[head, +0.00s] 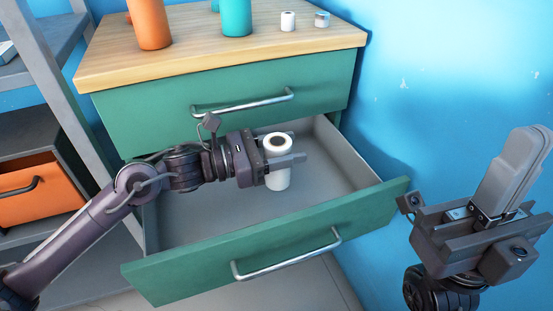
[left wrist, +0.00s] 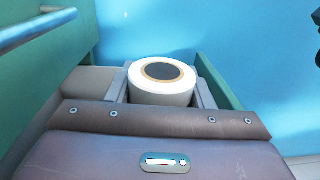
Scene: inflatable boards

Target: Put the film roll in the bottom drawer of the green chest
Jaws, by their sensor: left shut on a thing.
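The film roll (head: 277,181) is a white upright cylinder with a dark core and a tan ring on top. My left gripper (head: 291,149) is shut on it, with a finger on either side. The roll also shows between the fingers in the left wrist view (left wrist: 162,97). The green chest (head: 150,112) has its bottom drawer (head: 265,257) pulled open. The gripper and roll are over the drawer's grey interior; I cannot tell whether the roll touches the floor. My right gripper (head: 517,172) is at the right, outside the drawer, empty with its fingers together.
The upper drawer (head: 165,107) is shut. On the wooden top stand an orange container (head: 150,24), a teal container (head: 236,17) and two small rolls (head: 288,21) (head: 322,19). A grey shelf with an orange drawer (head: 40,192) is at the left. A blue wall is at the right.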

